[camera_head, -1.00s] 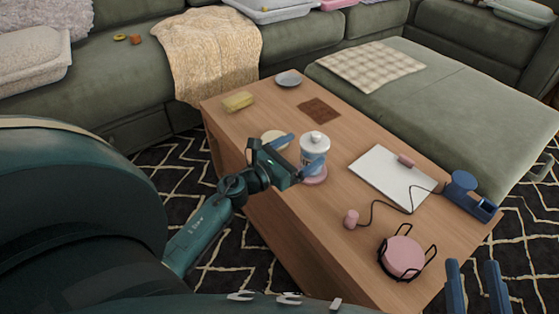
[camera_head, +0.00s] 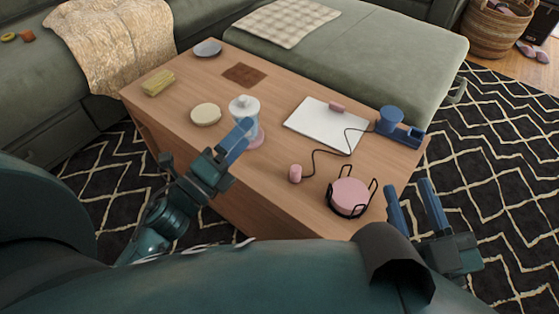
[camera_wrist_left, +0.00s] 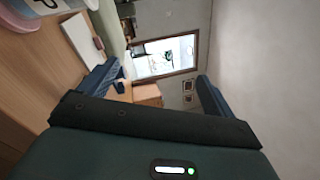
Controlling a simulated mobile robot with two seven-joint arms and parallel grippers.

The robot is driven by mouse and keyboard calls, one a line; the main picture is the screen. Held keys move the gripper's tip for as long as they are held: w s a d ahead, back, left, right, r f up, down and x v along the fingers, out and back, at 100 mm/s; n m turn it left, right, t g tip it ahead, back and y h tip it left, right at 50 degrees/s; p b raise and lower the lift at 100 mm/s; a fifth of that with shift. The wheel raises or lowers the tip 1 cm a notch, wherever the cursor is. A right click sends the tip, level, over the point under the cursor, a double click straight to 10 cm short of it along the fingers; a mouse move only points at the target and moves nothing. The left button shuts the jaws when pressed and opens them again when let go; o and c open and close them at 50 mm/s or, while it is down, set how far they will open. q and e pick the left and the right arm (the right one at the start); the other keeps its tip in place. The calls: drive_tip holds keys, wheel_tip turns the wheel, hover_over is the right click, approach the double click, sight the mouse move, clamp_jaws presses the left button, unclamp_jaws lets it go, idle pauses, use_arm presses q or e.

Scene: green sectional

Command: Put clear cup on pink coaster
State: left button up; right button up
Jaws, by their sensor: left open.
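The clear cup (camera_head: 244,112), with a white lid or top, stands upright on the wooden table. A pink coaster (camera_head: 257,140) shows under its base, and the cup appears to rest on it. The pink coaster's edge also shows in the left wrist view (camera_wrist_left: 16,24), at the top left corner. My left gripper (camera_head: 240,135) is open and empty in front of the cup; its blue fingers overlap the cup's lower part in the head view. My right gripper (camera_head: 412,200) is open and empty, beyond the table's near right edge.
A black wire holder with pink coasters (camera_head: 350,194) stands near the front. A white pad (camera_head: 318,125), a blue tape dispenser (camera_head: 395,122), and a pink corded piece (camera_head: 295,173) are to the right. A cream disc (camera_head: 205,114), yellow block (camera_head: 158,83) and brown square (camera_head: 245,73) lie left and behind.

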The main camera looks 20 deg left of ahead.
use_arm(q)
drive_tip(key=s+d+r+n+h, duration=0.1)
drive_tip(key=s+d+r+n, duration=0.2)
drive_tip(key=n, duration=0.7)
drive_tip(key=s+d+r+n+h, duration=0.1)
drive_tip(key=s+d+r+n, duration=0.2)
drive_tip(key=d+n, duration=0.5)
drive_tip(key=shift+s+d+r+n+g, duration=0.2)
drive_tip(key=shift+s+r+n+g, duration=0.15)
drive_tip(key=shift+s+n, duration=0.55)
